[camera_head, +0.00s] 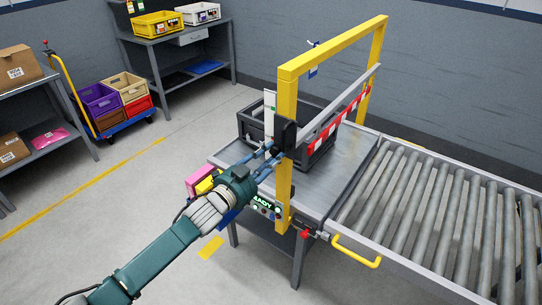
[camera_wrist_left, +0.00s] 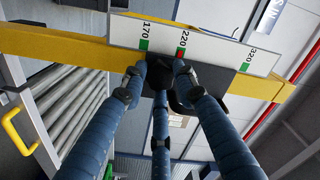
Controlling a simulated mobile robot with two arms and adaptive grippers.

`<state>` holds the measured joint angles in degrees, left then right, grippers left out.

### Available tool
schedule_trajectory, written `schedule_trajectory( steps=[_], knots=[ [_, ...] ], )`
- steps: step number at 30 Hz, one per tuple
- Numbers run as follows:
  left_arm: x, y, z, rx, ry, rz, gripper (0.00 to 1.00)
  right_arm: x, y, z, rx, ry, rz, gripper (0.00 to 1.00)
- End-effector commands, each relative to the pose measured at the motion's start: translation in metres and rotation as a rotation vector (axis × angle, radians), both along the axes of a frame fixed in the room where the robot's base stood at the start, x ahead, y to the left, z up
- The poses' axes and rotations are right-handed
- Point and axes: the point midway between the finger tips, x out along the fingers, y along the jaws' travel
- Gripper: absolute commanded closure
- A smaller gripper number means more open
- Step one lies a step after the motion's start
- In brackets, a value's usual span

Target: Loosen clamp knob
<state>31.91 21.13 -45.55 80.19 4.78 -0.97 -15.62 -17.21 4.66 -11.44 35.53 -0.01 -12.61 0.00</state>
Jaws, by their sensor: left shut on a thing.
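The black clamp knob (camera_wrist_left: 160,78) sits on the yellow gate post (camera_head: 286,100). A black clamp block (camera_head: 289,132) is beside it, at the end of a grey crossbar with a red-and-white striped strip (camera_head: 335,113). My left gripper (camera_head: 272,152) reaches in from the lower left. In the left wrist view its blue fingers (camera_wrist_left: 160,72) are closed around the knob, which they partly hide. Behind them a white scale (camera_wrist_left: 215,45) reads 170, 220 and 320, with a red mark at 220 and green marks at the others. My right gripper is out of view.
A dark crate (camera_head: 254,122) stands on the metal table under the gate. A roller conveyor (camera_head: 440,210) extends right, with a yellow handle (camera_head: 356,251) at its near edge. A control box (camera_head: 266,206) is below the gripper.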

Motion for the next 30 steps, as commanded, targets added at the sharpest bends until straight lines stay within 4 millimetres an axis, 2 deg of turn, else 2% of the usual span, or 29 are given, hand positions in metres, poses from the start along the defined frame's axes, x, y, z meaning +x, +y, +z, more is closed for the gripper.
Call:
schedule_trajectory(
  steps=[1, 2, 4, 5, 17, 30],
  knots=[
    [-0.001, -0.001, -0.002, -0.001, 0.004, -0.001, 0.98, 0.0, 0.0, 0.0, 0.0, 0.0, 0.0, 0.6],
    [-0.001, -0.001, -0.002, -0.001, 0.004, -0.001, 0.7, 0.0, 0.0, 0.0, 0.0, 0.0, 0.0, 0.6],
    [-0.001, -0.001, -0.002, 0.0, 0.004, -0.001, 0.56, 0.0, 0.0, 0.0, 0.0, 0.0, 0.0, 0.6],
    [-0.001, -0.001, -0.002, 0.0, 0.003, -0.002, 0.52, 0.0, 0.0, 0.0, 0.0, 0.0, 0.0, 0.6],
    [-0.006, 0.006, -0.001, 0.002, 0.001, 0.001, 0.52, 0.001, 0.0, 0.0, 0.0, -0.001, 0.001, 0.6],
    [-0.077, 0.055, -0.002, 0.002, 0.003, -0.001, 0.52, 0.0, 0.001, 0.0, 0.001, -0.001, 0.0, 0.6]
  ],
)
